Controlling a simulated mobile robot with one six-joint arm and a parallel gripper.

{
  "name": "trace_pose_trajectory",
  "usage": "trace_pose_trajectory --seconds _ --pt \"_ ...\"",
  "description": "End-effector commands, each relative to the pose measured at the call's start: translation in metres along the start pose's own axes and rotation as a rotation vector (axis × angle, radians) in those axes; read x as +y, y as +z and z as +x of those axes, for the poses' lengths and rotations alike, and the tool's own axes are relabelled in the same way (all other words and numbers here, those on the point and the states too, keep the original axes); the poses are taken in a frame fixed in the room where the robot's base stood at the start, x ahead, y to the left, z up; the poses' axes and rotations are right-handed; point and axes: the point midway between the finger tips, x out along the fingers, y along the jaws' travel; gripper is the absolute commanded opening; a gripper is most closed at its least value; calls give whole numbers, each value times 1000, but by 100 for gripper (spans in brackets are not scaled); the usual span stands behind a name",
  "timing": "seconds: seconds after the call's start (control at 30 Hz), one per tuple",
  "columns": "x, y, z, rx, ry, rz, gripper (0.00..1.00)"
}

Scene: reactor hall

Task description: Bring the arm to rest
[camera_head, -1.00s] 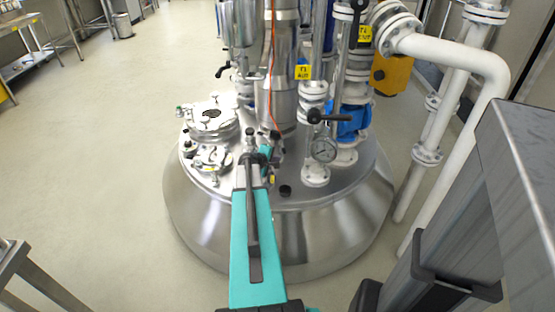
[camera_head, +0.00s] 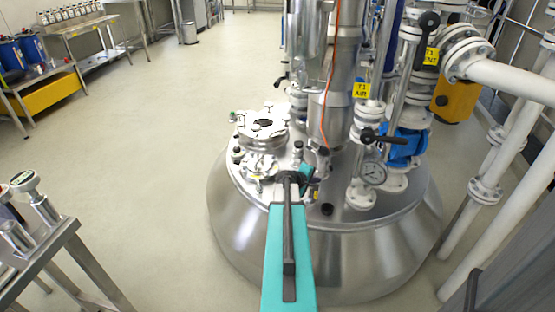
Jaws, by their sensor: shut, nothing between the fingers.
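My arm, a teal link with a dark strip, reaches up from the bottom of the picture towards the steel reactor vessel (camera_head: 310,245). My gripper (camera_head: 309,180) is small and dark at the far end of the arm, in front of or over the near part of the vessel's lid. It is shut and empty. The wrist partly hides it, and I cannot tell its height above the lid.
A round hatch (camera_head: 263,124), a pressure gauge (camera_head: 373,173) and black-handled valves crowd the lid. White pipes (camera_head: 505,160) run along the right. A steel table (camera_head: 50,255) with metal fittings stands at near left. Open floor (camera_head: 150,130) lies left of the vessel.

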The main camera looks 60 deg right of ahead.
Motion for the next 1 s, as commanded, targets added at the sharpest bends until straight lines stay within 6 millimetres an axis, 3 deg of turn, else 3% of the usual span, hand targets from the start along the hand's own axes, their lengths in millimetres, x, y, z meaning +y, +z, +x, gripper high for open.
trace_pose_trajectory --seconds 0.03,0.3,1.0 --pt "-7 -2 -2 3 -10 1 0" --pt "-7 -2 -4 4 -11 0 0" --pt "14 -1 -13 3 -5 0 0"
